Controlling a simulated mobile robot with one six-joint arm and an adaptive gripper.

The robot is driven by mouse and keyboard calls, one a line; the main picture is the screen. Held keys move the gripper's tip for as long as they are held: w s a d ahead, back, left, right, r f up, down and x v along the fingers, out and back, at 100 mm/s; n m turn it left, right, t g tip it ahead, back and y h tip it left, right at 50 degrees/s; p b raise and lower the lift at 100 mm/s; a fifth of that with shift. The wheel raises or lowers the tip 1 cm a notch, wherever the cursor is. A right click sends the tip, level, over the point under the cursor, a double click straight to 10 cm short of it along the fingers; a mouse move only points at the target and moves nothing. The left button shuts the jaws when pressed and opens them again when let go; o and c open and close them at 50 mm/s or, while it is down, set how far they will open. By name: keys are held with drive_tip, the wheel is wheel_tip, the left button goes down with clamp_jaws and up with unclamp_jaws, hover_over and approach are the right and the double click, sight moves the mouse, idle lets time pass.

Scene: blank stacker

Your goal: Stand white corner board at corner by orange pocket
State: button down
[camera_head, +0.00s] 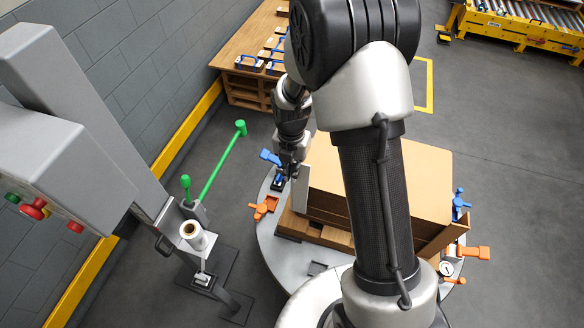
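A pale grey-white upright strip (301,188), which looks like the white corner board, shows at the left corner of the brown cartons (400,165). I cannot tell whether it touches them. An orange pocket (265,207) sits on the round grey turntable (272,245), just left of that corner. My gripper (288,174) points down right beside the strip's upper end, above a small blue-and-black fixture (278,182). The fingers are dark and small, so I cannot tell whether they are open or hold the strip. My arm hides part of the cartons.
Blue clamps stand at the back left (269,157) and right (460,205) of the turntable. Another orange part (474,252) and a gauge (446,268) are at the right. A grey wrapping machine with a green lever (221,162) and a white roll (192,231) stands left.

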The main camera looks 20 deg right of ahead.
sight(292, 188)
drive_tip(key=shift+f+b, duration=1.8)
drive_tip(key=shift+f, duration=1.6)
drive_tip(key=shift+s+f, duration=0.55)
drive_tip(key=shift+f, duration=0.15)
drive_tip(key=shift+s+f, duration=0.2)
drive_tip(key=shift+f, duration=0.25)
drive_tip(key=c, duration=2)
unclamp_jaws()
drive_tip(key=shift+w+f+b, duration=0.1)
drive_tip(key=shift+w+b, duration=0.05)
drive_tip(key=shift+b, duration=0.15)
drive_tip(key=shift+o, duration=0.6)
drive_tip(key=shift+w+d+f, duration=0.1)
drive_tip(key=shift+w+f, duration=0.2)
drive_tip(key=shift+w, duration=0.25)
drive_tip(key=shift+o, duration=0.6)
drive_tip(key=shift+w, duration=0.15)
drive_tip(key=shift+o, duration=0.2)
drive_tip(key=shift+a+r, duration=0.2)
drive_tip(key=shift+r, duration=0.05)
drive_tip(key=shift+r, duration=0.1)
